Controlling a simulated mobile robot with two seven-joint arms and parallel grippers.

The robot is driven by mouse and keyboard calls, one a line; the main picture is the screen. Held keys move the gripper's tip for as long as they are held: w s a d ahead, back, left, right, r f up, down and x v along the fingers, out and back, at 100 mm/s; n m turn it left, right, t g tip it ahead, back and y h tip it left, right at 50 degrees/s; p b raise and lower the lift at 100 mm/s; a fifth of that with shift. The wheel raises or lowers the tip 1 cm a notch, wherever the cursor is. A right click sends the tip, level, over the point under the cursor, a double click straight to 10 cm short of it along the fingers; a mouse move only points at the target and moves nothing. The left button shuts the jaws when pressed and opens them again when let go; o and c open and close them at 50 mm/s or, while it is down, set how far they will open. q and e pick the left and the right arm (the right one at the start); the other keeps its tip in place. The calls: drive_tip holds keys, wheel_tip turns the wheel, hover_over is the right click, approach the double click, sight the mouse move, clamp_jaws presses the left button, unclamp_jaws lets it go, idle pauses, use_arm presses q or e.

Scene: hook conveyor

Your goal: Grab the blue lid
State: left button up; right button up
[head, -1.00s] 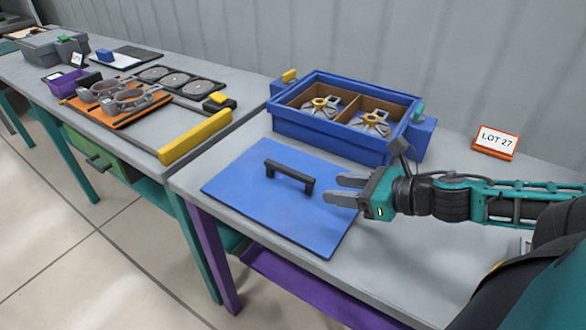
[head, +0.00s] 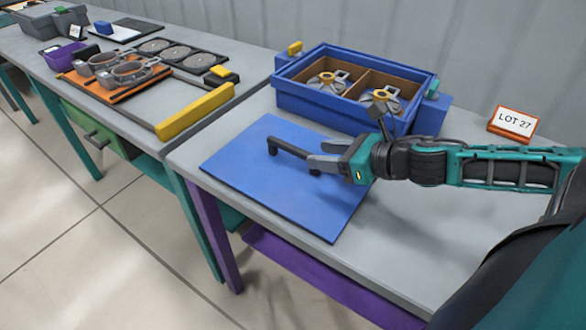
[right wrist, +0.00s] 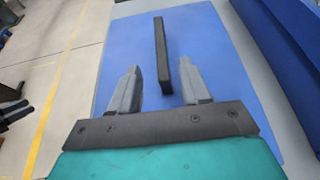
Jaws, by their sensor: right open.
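The blue lid (head: 265,185) lies flat on the grey table in front of the blue box. It has a dark bar handle (head: 288,148) on top. My right gripper (head: 318,153) is open at the right end of the handle. In the right wrist view, the handle (right wrist: 160,55) runs lengthwise, and its near end lies between the two open fingers (right wrist: 158,88). The fingers appear apart from it on both sides. The lid (right wrist: 205,65) fills the middle of that view. My left gripper is out of view.
The open blue box (head: 310,104) holds metal parts in two compartments behind the lid. A LOT 27 sign (head: 513,124) stands at the right. A yellow bar (head: 195,111) edges the neighbouring table, which carries an orange tray (head: 105,92) with metal rings.

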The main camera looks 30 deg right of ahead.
sight(299, 150)
drive_tip(key=shift+b+x, duration=0.7)
drive_tip(key=shift+x, duration=0.45)
drive_tip(key=shift+w+f, duration=0.1)
drive_tip(key=shift+b+x, duration=0.55)
drive_tip(key=shift+x, duration=1.95)
drive_tip(key=shift+f, duration=0.1)
drive_tip(key=shift+c, duration=0.3)
clamp_jaws()
